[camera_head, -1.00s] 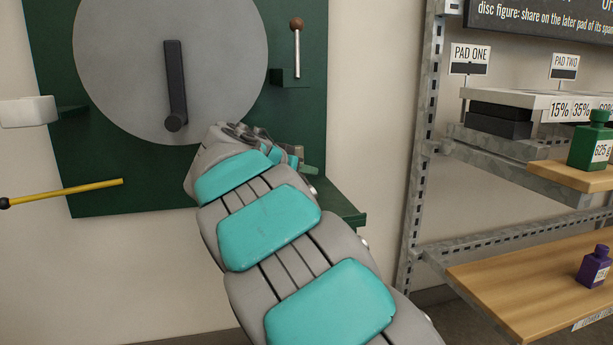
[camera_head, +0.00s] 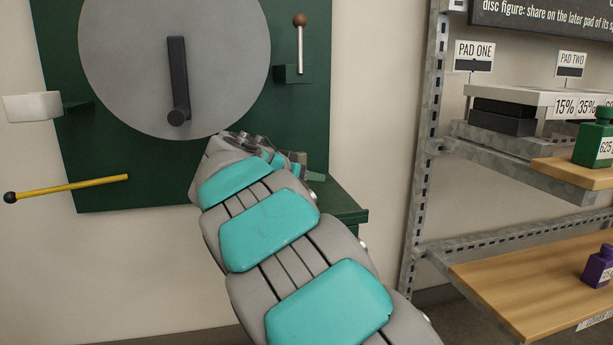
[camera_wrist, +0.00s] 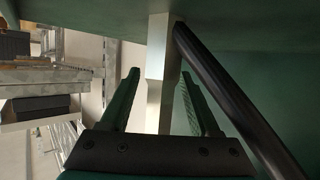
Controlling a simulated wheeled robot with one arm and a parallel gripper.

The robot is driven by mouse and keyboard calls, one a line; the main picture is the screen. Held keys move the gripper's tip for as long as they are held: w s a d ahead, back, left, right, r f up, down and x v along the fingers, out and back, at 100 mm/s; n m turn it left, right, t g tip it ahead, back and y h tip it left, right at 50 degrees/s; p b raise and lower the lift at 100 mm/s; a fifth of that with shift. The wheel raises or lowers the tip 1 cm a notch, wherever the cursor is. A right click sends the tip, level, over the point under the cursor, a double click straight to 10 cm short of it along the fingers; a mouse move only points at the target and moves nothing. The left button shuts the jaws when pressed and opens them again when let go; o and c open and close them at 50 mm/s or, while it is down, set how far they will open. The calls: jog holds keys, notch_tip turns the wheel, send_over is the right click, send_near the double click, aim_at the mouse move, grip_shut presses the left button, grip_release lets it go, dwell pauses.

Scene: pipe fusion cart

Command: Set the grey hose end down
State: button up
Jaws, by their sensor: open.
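My gripper (camera_wrist: 159,76) is open in the wrist view, its two dark green fingers apart. A pale grey, square-sided piece (camera_wrist: 159,88) stands between the fingers, with gaps visible on both sides. I cannot tell whether this is the grey hose end. A thick black tube or bar (camera_wrist: 232,105) slants past the right finger, from the top of the pale piece to the lower right. In the head view my arm hides most of the gripper, by the lower right part of the green panel (camera_head: 120,195). No grey hose end shows clearly there.
A large grey disc with a black crank handle (camera_head: 178,75) is on the panel. A brown-knobbed lever (camera_head: 299,45), a yellow rod (camera_head: 75,187) and a green ledge (camera_head: 347,205) stick out around it. Metal shelving (camera_head: 418,160) with bottles stands at the right.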

jog(key=shift+r, duration=0.2)
jog(key=p+v, duration=0.1)
jog(key=v, duration=1.1)
jog(key=s+d+f+g, duration=0.2)
jog(key=s+d+f, duration=0.2)
jog(key=d, duration=0.4)
jog(key=s+d+f+g, duration=0.3)
jog(key=s+d+f, duration=0.15)
jog(key=d, duration=0.35)
jog(key=s+d+f+g, duration=0.2)
jog(key=s+d+f, duration=0.15)
jog(key=d, duration=0.45)
jog(key=s+d+f+n+g+y, duration=0.1)
jog(key=s+d+f+g+y, duration=0.1)
jog(key=s+f, duration=0.45)
jog(key=s+d+f+n+g+y, duration=0.1)
jog(key=s+d+f+n+g, duration=0.15)
jog(key=s, duration=0.75)
jog(key=s+a+f+n+g+y, duration=0.1)
jog(key=s+a+f, duration=0.1)
jog(key=s+f, duration=0.2)
jog(key=s+a+f+n+g+y, duration=0.1)
jog(key=s+a+f+y, duration=0.1)
jog(key=s, duration=0.8)
notch_tip(320, 180, down, 3)
jog(key=shift+a+r, duration=0.15)
jog(key=shift+a, duration=0.45)
